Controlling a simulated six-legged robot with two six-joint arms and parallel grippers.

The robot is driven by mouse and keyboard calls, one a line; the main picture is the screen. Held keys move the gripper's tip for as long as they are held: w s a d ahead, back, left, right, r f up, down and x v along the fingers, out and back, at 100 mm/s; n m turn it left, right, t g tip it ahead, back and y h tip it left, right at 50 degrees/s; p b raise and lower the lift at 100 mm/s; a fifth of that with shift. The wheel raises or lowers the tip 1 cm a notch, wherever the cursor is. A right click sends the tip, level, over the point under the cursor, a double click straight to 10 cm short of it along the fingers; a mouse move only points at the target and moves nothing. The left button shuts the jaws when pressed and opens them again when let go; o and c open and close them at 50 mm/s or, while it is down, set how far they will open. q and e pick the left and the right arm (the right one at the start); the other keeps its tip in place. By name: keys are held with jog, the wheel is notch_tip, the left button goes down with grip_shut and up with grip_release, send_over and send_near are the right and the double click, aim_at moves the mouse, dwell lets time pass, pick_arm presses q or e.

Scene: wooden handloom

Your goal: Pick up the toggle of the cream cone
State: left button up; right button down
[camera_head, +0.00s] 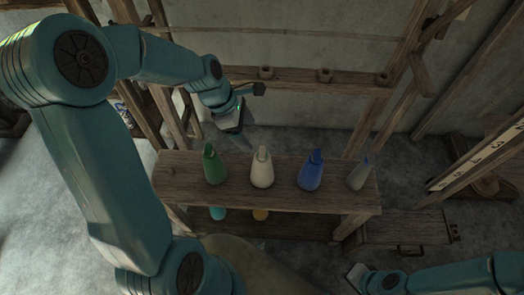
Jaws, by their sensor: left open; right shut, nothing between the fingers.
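The cream cone (262,172) stands upright on the wooden bench between the green cone (214,168) and the blue cone (311,172). A small pale piece, apparently its toggle (262,153), shows at its top; its detail is too small to tell. My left gripper (243,138) is open, above and behind the bench, a little left of the cream cone and apart from it. Its fingers are dark and partly hard to make out. My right gripper (356,274) is shut and empty, low in front of the bench on the right.
A grey cone (359,175) stands at the bench's (170,180) right end. Cyan (218,213) and orange (260,214) things sit on a lower shelf. A loom beam (300,78) with several small cups runs behind. A wooden box (410,228) lies right of the bench.

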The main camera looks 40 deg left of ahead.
pick_arm(q)
send_over(262, 152)
jog(key=s+a, duration=0.1)
jog(key=a, duration=0.1)
notch_tip(262, 152, down, 5)
jog(key=shift+s+r, duration=0.1)
jog(key=shift+d, duration=0.2)
jog(key=x, duration=0.5)
jog(key=shift+a, duration=0.35)
jog(key=shift+d+f, duration=0.15)
jog(key=shift+f, duration=0.2)
jog(key=c, duration=1.1)
